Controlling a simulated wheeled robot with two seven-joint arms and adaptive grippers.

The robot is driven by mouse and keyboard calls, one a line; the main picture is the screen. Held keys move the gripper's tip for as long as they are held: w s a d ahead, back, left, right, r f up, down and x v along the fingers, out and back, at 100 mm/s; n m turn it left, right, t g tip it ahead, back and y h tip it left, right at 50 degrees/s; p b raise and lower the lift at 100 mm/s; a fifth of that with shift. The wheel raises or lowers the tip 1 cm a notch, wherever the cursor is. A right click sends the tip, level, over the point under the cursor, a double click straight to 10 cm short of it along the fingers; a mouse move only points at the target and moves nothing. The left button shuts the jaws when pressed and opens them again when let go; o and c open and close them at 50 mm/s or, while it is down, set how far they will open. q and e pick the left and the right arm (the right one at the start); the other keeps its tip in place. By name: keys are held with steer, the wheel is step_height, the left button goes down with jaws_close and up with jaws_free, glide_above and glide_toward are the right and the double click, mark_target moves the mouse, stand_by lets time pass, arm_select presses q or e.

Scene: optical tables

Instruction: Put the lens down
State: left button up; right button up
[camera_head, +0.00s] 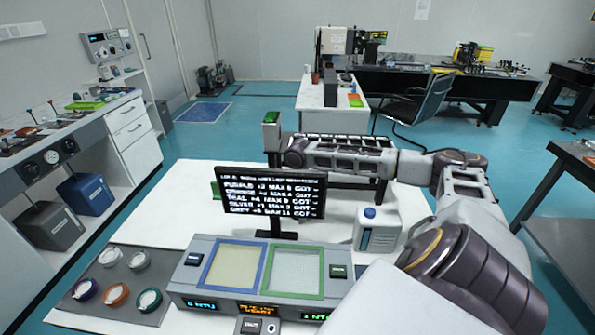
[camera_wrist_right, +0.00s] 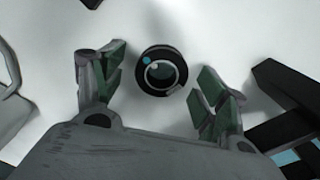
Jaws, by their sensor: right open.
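The lens (camera_wrist_right: 161,69), a black ring with dark glass and a small blue dot, shows in the right wrist view against the white tabletop (camera_wrist_right: 215,25). It appears to lie flat on it. My right gripper (camera_wrist_right: 160,88) is open, with one green-padded finger on either side of the lens and visible gaps to both. Nothing is held between the fingers. In the head view my right arm reaches across behind the monitor, and I cannot make out the lens there. My left gripper is not in view.
The monitor (camera_head: 271,193) stands near the table's middle, with a white bottle (camera_head: 377,231) to its right. In front is a console with a blue-framed pad (camera_head: 232,266) and a green-framed pad (camera_head: 294,270). A dark mat (camera_head: 113,279) with several round pieces lies at left.

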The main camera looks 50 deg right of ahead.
steer(key=c, duration=1.2)
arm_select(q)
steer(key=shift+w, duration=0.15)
arm_select(e)
steer(key=shift+r, duration=0.1)
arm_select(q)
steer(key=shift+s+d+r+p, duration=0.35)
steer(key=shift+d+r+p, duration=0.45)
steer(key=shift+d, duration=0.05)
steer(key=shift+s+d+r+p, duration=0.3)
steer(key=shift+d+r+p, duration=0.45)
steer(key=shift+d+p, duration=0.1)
arm_select(e)
steer(key=shift+r, duration=13.95)
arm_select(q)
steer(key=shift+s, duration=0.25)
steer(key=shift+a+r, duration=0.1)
arm_select(e)
steer(key=shift+r, duration=0.1)
